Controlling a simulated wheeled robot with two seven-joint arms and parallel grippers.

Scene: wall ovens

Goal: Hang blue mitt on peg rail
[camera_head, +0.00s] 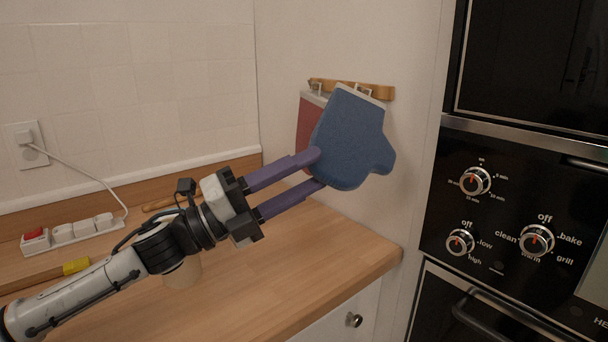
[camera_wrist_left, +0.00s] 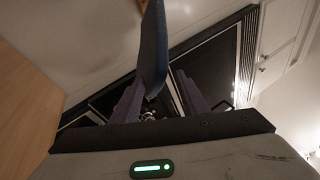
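The blue mitt (camera_head: 350,138) is at the wooden peg rail (camera_head: 378,91) on the wall, slightly tilted, with its thumb to the right. A pale loop shows at its top by the rail; I cannot tell whether it is around a peg. My left gripper (camera_head: 318,170) has its purple fingers on either side of the mitt's lower left edge. In the left wrist view, the mitt (camera_wrist_left: 154,50) stands between the fingers, near the left one, with a gap to the right one. The gripper looks open. My right gripper is not in view.
A red mitt (camera_head: 307,120) hangs at the rail's left end, partly behind the blue one. The wooden counter (camera_head: 330,245) lies below. A power strip (camera_head: 75,232) is at the left. The wall ovens (camera_head: 520,210) stand close on the right.

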